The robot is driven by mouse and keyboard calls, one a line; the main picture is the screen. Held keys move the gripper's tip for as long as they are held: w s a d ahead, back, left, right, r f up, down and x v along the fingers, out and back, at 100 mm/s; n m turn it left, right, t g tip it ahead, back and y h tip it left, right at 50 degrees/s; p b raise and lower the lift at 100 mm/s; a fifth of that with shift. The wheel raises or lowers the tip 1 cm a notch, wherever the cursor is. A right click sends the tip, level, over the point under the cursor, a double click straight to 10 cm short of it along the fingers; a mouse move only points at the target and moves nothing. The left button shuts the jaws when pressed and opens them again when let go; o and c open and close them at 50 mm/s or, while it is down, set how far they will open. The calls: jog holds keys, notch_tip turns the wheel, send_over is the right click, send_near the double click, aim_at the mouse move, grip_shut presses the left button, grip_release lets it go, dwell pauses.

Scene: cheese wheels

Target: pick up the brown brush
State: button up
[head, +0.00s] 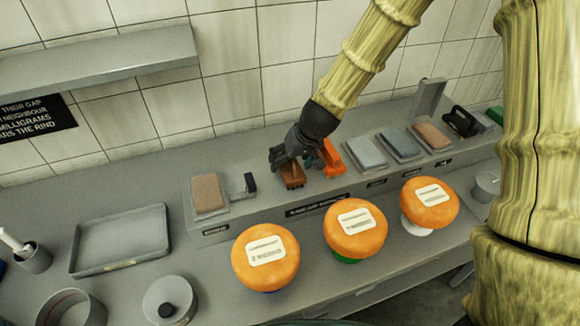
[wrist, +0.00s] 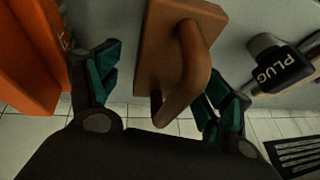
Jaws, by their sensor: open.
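The brown brush (head: 292,176) stands on the raised grey ledge, under my gripper (head: 300,155). In the wrist view the brown brush (wrist: 190,60) shows a flat block and a curved handle. The handle lies between the two teal-padded fingers of my gripper (wrist: 162,95), which are spread apart. I see a gap on the left side; on the right the handle is close to the finger, and I cannot tell if they touch. In the head view my gripper partly hides the brush.
An orange object (head: 331,158) stands just right of the brush; it also shows in the wrist view (wrist: 35,50). A black-ended tool marked PLUG (wrist: 280,68) is on the other side. Three orange cheese wheels (head: 265,274) stand in front. Several coloured pads lie along the ledge (head: 320,190).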

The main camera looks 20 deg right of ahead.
jog(key=shift+a+f, duration=0.1)
jog(key=shift+f, duration=0.1)
jog(key=shift+w+f, duration=0.25)
jog(key=shift+f, duration=0.05)
jog(key=shift+s+r, duration=0.1)
jog(key=shift+s, duration=0.05)
jog(key=shift+c, duration=1.3)
jog(key=c, duration=0.9)
jog(key=shift+c, duration=0.2)
notch_tip(320, 180, up, 3)
jog(key=p, duration=0.3)
jog(key=s+a+r+p, duration=0.2)
jog(key=s+a, duration=0.1)
jog(key=s, duration=1)
jog(key=shift+s, duration=0.25)
